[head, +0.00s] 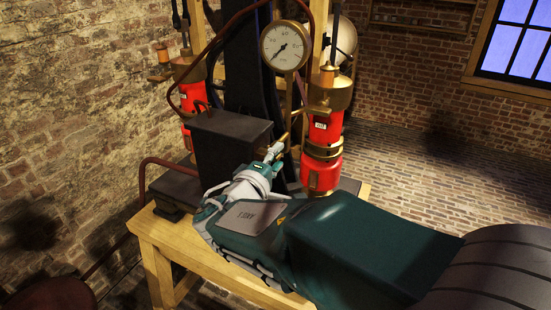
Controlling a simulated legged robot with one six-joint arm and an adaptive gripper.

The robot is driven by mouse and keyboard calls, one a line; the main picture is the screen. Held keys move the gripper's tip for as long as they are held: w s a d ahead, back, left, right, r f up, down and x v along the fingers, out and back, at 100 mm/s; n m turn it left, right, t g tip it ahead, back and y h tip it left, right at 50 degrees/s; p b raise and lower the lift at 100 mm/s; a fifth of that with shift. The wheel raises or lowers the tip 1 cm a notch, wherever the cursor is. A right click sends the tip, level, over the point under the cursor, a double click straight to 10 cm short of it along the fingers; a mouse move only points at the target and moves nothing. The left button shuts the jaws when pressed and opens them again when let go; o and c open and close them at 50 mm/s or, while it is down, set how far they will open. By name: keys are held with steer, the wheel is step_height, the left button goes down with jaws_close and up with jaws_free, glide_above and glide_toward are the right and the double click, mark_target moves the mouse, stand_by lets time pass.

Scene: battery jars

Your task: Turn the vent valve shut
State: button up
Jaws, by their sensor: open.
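No part clearly marked as the vent valve can be made out. Small brass fittings (297,112) sit beneath the round pressure gauge (287,45), beside the right red cylinder (324,135). My gripper (280,145) is small in the head view, just below and left of these fittings, in front of the black box. It is open. Its fingertips are too small to show whether they touch any brass part or are around one. My own arm and body cover part of the bench and the lower front of the apparatus.
A wooden bench (160,232) carries the apparatus. A black box (232,150) stands left of my gripper. Another red cylinder (192,98) stands behind it. A dark red pipe (150,165) curves along the left. Brick floor (410,165) is open at the right.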

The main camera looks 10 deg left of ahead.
steer(key=v, duration=1.2)
steer(key=shift+w+f, duration=0.1)
steer(key=d+f+m+g+h, duration=0.15)
steer(key=d+g, duration=0.25)
steer(key=d, duration=0.4)
steer(key=d+f+m+g+h, duration=0.1)
steer(key=d+f+m+g, duration=0.15)
steer(key=d, duration=0.55)
steer(key=s+d+f+m+g+y, duration=0.1)
steer(key=s+d+m+g+y, duration=0.1)
steer(key=s+d+m+y, duration=0.2)
steer(key=s+d+f+m+g+y, duration=0.2)
steer(key=s+d+m+g+y, duration=0.1)
steer(key=s+d+m+y, duration=0.1)
steer(key=s+d+m, duration=0.1)
steer(key=s+m, duration=0.1)
steer(key=s, duration=0.1)
steer(key=shift+s+d+f, duration=0.25)
steer(key=shift+d, duration=0.1)
